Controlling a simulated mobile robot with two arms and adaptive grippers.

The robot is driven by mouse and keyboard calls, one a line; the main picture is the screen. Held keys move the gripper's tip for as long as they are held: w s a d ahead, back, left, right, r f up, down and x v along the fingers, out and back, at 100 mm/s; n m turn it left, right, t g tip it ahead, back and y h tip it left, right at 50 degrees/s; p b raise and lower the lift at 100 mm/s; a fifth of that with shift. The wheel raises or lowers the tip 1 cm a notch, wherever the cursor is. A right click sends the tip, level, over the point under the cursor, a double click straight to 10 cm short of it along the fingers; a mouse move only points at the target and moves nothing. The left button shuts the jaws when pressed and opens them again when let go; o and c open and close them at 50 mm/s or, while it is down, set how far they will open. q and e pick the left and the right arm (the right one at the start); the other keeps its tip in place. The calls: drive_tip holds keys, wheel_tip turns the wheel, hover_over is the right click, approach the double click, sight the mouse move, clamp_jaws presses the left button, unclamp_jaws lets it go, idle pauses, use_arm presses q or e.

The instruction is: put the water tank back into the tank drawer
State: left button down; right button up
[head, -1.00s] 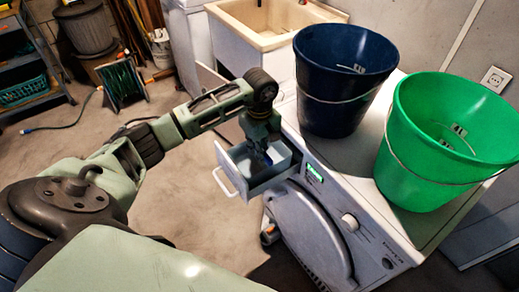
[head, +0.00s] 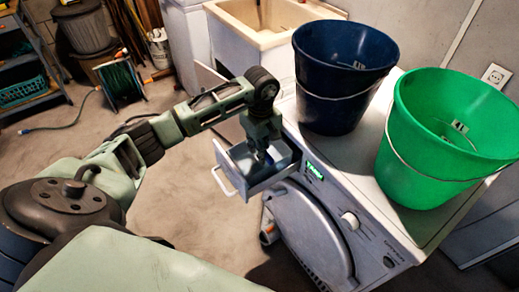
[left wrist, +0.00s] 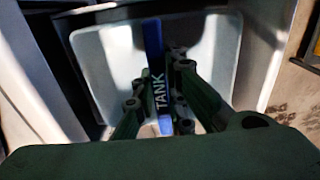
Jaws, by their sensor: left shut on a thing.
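The tank drawer (head: 228,171) is pulled out from the upper left front of the white machine (head: 345,207). The water tank (head: 284,155) is down inside the drawer, between its walls. My left gripper (head: 263,157) reaches down into the drawer from above. In the left wrist view, the pale tank (left wrist: 108,65) has a blue strip (left wrist: 154,42) across it, marked TANK. My left gripper (left wrist: 160,88) is shut on this strip, with a finger on each side. The tank's underside is hidden, so I cannot tell whether it rests on the drawer floor. My right gripper is out of view.
A dark blue bucket (head: 338,85) and a green bucket (head: 430,150) stand on the machine's top, to the right of the drawer. A sink (head: 255,27) is behind. The floor (head: 190,205) left of the drawer is clear.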

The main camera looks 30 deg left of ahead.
use_arm(q)
drive_tip(key=c, duration=1.7)
unclamp_jaws()
drive_tip(key=shift+r+p, duration=2.1)
drive_tip(key=shift+r, duration=1.55)
drive_tip(key=shift+r+p, duration=0.8)
drive_tip(key=shift+r, duration=0.6)
